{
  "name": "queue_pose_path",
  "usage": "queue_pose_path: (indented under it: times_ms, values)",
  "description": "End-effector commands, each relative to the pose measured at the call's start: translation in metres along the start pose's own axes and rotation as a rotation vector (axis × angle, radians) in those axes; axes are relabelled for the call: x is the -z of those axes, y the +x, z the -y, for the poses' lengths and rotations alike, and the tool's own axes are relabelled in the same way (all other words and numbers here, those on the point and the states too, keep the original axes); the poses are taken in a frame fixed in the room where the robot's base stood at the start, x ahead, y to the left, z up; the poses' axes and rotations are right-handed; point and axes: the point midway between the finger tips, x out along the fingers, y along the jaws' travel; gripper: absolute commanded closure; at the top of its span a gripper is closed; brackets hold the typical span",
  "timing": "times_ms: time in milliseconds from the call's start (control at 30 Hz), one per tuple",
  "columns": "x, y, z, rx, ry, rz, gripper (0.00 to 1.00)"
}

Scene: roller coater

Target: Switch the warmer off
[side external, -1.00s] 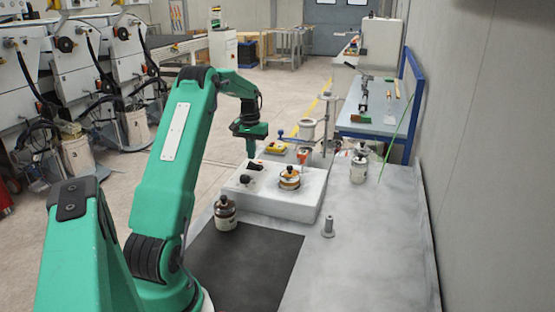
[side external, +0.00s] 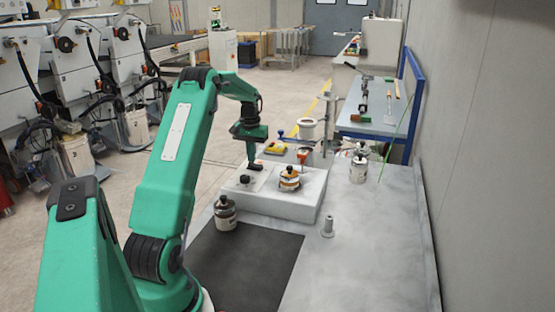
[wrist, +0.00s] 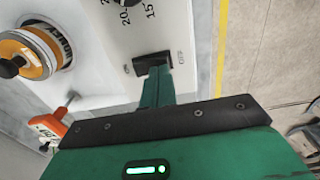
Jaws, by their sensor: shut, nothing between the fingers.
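The warmer (side external: 285,205) is a white box on the bench. A labelled jar (side external: 289,178) sits in its round well; the jar also shows in the wrist view (wrist: 28,55). A black switch (wrist: 152,63) is set in the warmer's white panel (wrist: 100,72), with small marks at either end. My gripper (side external: 253,163) is shut and empty, pointing down at the switch. In the wrist view its green fingers (wrist: 157,78) overlap the switch's near edge and seem to touch it. Which way the switch is tipped I cannot tell.
A black dial (side external: 245,179) with numbers lies beside the switch. An orange-handled tool (wrist: 50,125) is close to my gripper. A second jar (side external: 225,212) stands in front of the warmer, another (side external: 359,169) to the right. The dark mat (side external: 250,265) is clear.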

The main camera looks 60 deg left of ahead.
Motion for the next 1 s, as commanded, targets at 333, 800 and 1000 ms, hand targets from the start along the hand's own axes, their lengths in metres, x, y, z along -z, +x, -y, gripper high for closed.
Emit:
queue_pose_path:
  times_ms: [333, 800, 1000]
  values:
    - [-0.0002, 0.0039, 0.0, 0.0, 0.0, 0.001, 1.0]
    - [-0.0005, 0.0084, -0.0002, 0.0, 0.0, 0.001, 1.0]
    - [0.0, 0.0044, -0.0001, 0.0, 0.0, 0.0, 1.0]
